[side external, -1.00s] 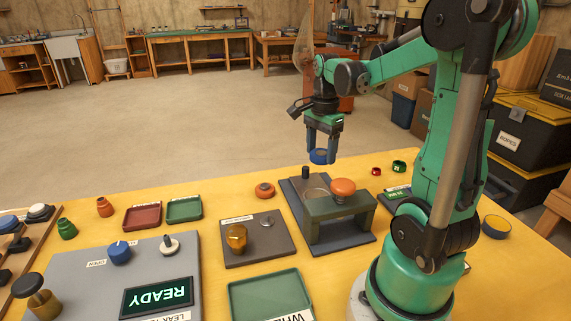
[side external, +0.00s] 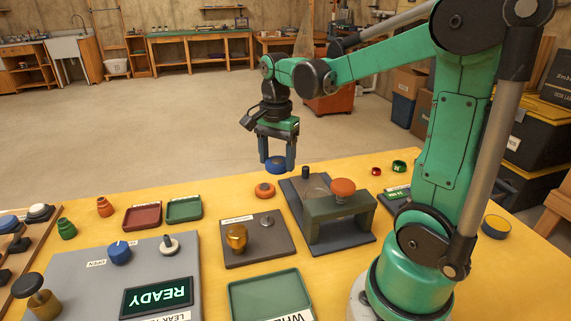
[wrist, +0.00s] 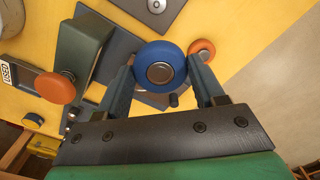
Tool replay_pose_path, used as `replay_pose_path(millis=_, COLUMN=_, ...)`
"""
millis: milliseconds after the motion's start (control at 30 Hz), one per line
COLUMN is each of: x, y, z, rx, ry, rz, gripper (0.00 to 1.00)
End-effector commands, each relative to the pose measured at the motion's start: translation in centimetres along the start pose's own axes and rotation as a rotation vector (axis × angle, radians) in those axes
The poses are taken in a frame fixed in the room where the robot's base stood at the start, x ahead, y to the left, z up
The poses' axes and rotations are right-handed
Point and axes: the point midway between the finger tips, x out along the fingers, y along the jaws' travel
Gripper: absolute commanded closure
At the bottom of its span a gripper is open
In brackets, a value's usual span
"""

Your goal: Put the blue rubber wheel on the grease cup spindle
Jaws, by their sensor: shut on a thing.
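The blue rubber wheel (side external: 276,165), with a metal hub, is between the fingers of my gripper (side external: 277,160), which is shut on it. They hang above the yellow table, beyond the orange ring. In the wrist view the wheel (wrist: 160,66) sits between both fingertips (wrist: 168,80). A dark plate (side external: 270,247) carries a brass cup (side external: 237,237) and a short silver spindle (side external: 267,222); its label is too small to read. This looks like the grease cup plate. The wheel is apart from the spindle, up and behind it. The spindle also shows in the wrist view (wrist: 156,5).
A green press frame (side external: 340,208) with an orange knob (side external: 342,187) and a black post (side external: 305,172) stands right of the plate. An orange ring (side external: 265,190) lies just behind the plate. Red (side external: 142,216) and green (side external: 184,209) trays lie left; a larger green tray (side external: 270,299) is in front.

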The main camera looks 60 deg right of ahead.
Motion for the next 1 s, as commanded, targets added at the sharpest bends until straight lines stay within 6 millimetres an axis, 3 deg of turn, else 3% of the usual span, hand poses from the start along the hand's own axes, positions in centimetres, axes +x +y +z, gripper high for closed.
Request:
replay_pose_path(millis=100, x=2.1, y=-0.3, z=2.5, rx=-0.091, ry=0.0, rz=0.0, gripper=0.98)
replay_pose_path(millis=267, x=3.4, y=-0.3, z=4.0, rx=-0.145, ry=0.0, rz=0.0, gripper=0.98)
replay_pose_path(millis=800, x=7.8, y=-0.3, z=4.1, rx=-0.148, ry=0.0, rz=0.0, gripper=0.98)
replay_pose_path(millis=1000, x=8.6, y=-0.2, z=4.1, rx=-0.148, ry=0.0, rz=0.0, gripper=0.98)
